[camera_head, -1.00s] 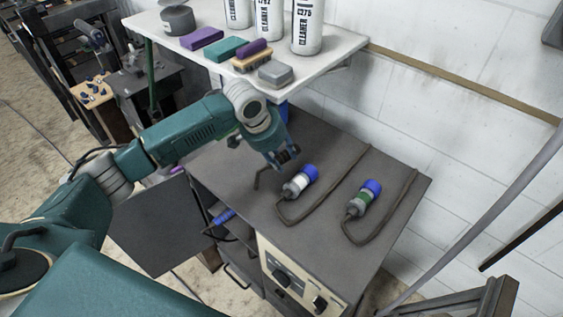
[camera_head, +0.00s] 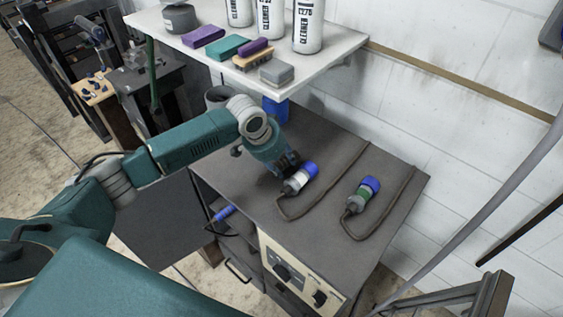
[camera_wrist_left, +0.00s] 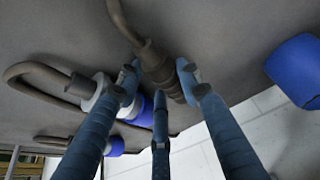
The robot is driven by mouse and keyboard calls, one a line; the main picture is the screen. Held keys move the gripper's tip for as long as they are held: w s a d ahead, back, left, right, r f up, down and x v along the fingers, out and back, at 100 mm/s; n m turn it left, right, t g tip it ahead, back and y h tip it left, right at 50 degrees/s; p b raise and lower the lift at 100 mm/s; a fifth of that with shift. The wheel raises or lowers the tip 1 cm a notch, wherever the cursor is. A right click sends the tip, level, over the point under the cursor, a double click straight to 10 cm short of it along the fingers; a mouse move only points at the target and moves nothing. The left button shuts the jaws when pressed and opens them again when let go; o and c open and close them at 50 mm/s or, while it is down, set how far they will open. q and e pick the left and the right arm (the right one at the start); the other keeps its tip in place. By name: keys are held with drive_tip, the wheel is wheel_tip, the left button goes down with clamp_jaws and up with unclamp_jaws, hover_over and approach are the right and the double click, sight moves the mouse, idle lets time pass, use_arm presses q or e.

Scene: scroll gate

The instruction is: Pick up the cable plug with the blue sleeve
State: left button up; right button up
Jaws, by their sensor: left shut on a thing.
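My left gripper (camera_head: 287,166) is low over the dark bench top, just left of the plug with a white band. In the left wrist view its fingers (camera_wrist_left: 161,84) are shut around a grey-brown cable plug (camera_wrist_left: 158,62), with its cable running up the picture. No coloured sleeve shows on the held plug; its far end is hidden behind the fingers, and the gripper hides it in the head view. The white-banded plug (camera_head: 299,179) with a blue cap and the green-banded plug (camera_head: 363,194) with a blue cap lie apart from the gripper. My right gripper is not in view.
The bench (camera_head: 330,235) has free room in front. A white shelf (camera_head: 335,42) with bottles and blocks overhangs its back. A blue object (camera_head: 275,109) stands below the shelf; a white wall (camera_head: 450,140) is at the right.

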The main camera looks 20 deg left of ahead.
use_arm(q)
drive_tip(key=o, duration=1.3)
drive_tip(key=shift+s+f, duration=0.15)
drive_tip(key=shift+f, duration=0.15)
